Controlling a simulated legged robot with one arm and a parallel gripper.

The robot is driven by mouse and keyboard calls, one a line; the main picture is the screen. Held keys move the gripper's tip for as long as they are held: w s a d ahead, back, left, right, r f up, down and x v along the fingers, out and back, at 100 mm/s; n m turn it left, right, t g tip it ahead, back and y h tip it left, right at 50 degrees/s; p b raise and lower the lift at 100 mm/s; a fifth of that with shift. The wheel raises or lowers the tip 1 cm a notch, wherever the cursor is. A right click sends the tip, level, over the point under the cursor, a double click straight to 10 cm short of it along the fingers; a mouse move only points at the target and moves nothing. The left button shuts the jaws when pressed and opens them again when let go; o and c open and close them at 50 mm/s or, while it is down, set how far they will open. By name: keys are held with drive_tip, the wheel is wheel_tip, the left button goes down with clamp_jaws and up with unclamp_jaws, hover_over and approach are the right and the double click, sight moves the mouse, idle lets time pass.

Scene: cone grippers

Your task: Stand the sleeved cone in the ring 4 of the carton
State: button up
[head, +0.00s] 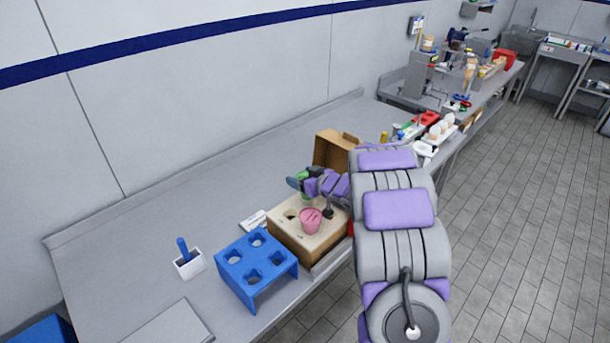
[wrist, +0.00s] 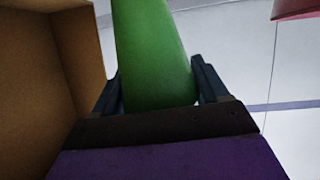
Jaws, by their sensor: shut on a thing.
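My gripper (head: 296,183) is above the far side of the carton (head: 290,241). It is shut on a green cone-shaped thing, which fills the space between the two dark fingers in the wrist view; this green sleeved cone (wrist: 152,55) also shows as a small patch of green in the head view (head: 304,173). The carton has a pale top with round openings. A pink cup-like cone (head: 311,220) stands in one of them, and an opening to its left looks empty. Ring numbers are too small to read, and my arm hides part of the carton's right side.
A blue stand (head: 257,264) with several holes is left of the carton. A white holder (head: 189,264) with a blue handle stands farther left. An open brown cardboard box (head: 333,149) is behind my gripper. The back left of the bench is clear.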

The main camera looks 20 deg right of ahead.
drive_tip(key=shift+d+f, duration=0.25)
drive_tip(key=shift+d, duration=0.25)
drive_tip(key=shift+d+f, duration=0.2)
drive_tip(key=shift+d, duration=0.3)
drive_tip(key=o, duration=1.5)
drive_tip(key=shift+d, duration=0.4)
drive_tip(key=shift+o, duration=0.8)
drive_tip(key=shift+a+r, duration=0.1)
drive_tip(key=shift+a, duration=0.15)
drive_tip(key=shift+o, duration=0.3)
drive_tip(key=shift+a+r, duration=0.1)
drive_tip(key=shift+a, duration=0.75)
drive_tip(key=p+v, duration=0.3)
drive_tip(key=v, duration=1.4)
